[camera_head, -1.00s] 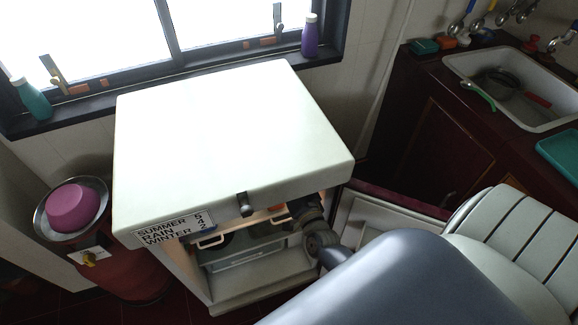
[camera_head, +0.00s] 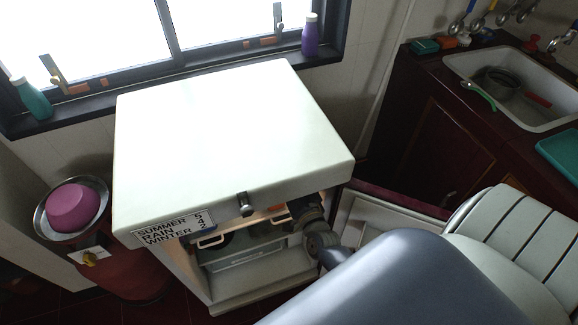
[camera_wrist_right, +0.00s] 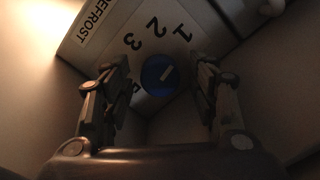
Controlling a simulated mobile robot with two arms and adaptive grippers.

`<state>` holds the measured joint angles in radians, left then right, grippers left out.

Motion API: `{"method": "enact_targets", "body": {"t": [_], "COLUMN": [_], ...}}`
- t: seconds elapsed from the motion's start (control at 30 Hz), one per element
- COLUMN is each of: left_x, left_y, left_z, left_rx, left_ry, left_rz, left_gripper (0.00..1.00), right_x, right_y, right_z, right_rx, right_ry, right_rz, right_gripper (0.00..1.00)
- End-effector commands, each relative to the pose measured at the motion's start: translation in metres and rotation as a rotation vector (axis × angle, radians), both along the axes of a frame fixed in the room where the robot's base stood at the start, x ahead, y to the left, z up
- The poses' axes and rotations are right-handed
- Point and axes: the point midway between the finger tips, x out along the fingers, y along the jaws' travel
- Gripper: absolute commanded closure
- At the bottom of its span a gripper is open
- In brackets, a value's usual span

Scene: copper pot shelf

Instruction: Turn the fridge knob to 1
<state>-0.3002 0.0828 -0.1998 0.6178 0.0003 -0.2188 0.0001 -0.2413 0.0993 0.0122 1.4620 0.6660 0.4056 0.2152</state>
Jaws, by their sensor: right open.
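The fridge (camera_head: 225,130) stands below the window with its door (camera_head: 375,223) open to the right. My right arm reaches into its upper front opening, and the gripper's fingers are hidden there in the head view. In the right wrist view the blue round knob (camera_wrist_right: 153,76) with a pale pointer mark sits on a panel (camera_wrist_right: 120,45) printed with DEFROST and the digits 1, 2, 3 and another partly hidden one. The pale mark slants to the upper right. My right gripper (camera_wrist_right: 160,82) is open, one finger on each side of the knob in the picture; contact is unclear. My left gripper is out of view.
A SUMMER, RAIN, WINTER label (camera_head: 174,226) is on the fridge's front edge. Wire shelf handles (camera_head: 211,242) and a clear drawer (camera_head: 245,260) are inside. The sink counter (camera_head: 440,135) is at right.

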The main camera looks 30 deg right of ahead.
Motion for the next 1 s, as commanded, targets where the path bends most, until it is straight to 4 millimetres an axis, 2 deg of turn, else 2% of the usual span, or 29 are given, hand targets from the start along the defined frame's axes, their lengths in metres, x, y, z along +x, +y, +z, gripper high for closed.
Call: {"method": "enact_targets", "body": {"t": [0.17, 0.4, 0.6, 0.77, 1.0], "left_x": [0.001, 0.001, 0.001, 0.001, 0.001], "left_y": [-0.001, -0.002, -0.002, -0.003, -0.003], "left_z": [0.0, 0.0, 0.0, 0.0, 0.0], "left_rx": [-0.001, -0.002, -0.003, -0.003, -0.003], "left_ry": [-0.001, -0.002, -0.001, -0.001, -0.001], "left_rz": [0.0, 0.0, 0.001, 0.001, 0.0], "left_gripper": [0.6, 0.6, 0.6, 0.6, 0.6], "right_x": [-0.026, -0.076, -0.105, -0.114, -0.114], "right_y": [0.006, 0.018, 0.025, 0.028, 0.028], "right_z": [-0.001, -0.002, -0.001, -0.001, 0.0], "right_rx": [0.002, 0.001, 0.002, 0.001, 0.001], "right_ry": [0.004, 0.005, 0.003, 0.002, 0.001], "right_rz": [0.0, 0.0, 0.0, 0.001, 0.0], "right_gripper": [0.46, 0.46, 0.46, 0.46, 0.46]}}
